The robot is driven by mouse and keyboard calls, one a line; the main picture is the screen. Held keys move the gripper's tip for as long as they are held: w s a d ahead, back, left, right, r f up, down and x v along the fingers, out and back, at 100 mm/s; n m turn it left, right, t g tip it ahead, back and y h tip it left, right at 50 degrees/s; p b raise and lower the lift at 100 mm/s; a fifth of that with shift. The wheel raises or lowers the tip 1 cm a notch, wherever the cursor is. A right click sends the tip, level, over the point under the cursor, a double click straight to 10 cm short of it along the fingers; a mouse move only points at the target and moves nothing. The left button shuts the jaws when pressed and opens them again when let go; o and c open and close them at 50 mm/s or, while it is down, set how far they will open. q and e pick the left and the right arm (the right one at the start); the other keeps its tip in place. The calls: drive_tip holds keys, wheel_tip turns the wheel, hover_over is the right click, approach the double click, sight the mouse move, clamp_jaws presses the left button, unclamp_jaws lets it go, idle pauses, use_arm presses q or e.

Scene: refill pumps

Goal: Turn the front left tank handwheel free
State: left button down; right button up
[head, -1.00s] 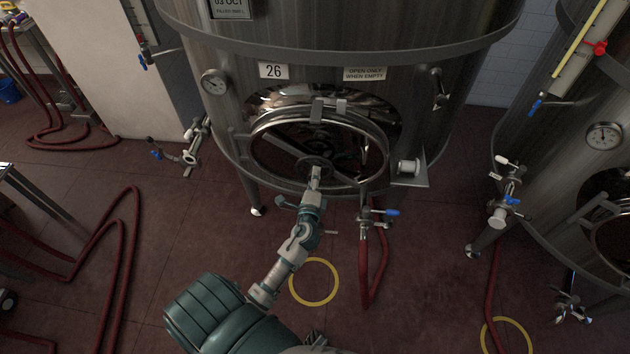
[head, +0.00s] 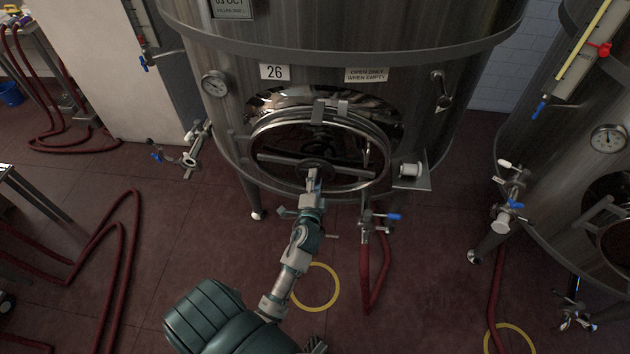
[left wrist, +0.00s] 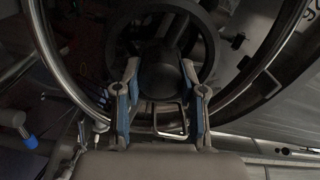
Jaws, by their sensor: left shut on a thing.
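The tank (head: 330,75) labelled 26 has a round front manway door with a shiny rim (head: 262,128). A long crossbar (head: 280,160) lies nearly level across the door. The handwheel (head: 318,165) sits at the bar's middle, partly hidden by my gripper. My left gripper (head: 313,178) reaches it from below and is shut on it. In the left wrist view, the dark handwheel ring (left wrist: 205,25) shows behind my left gripper (left wrist: 160,78), whose blue-sided fingers lie either side of the dark hub. My right gripper is not in view.
A blue-handled valve (head: 378,216) with a red hose hangs right of my left arm. Another valve (head: 190,155) stands out at the tank's left. A second tank (head: 545,150) stands at the right. Red hoses (head: 125,240) lie on the left floor.

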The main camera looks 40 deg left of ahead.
use_arm(q)
drive_tip(key=shift+f, duration=0.2)
drive_tip(key=c, duration=0.8)
unclamp_jaws()
drive_tip(key=shift+o, duration=0.6)
drive_tip(key=shift+w, duration=0.1)
drive_tip(key=v, duration=1.2)
drive_tip(key=shift+a, duration=0.15)
drive_tip(key=shift+f, duration=0.1)
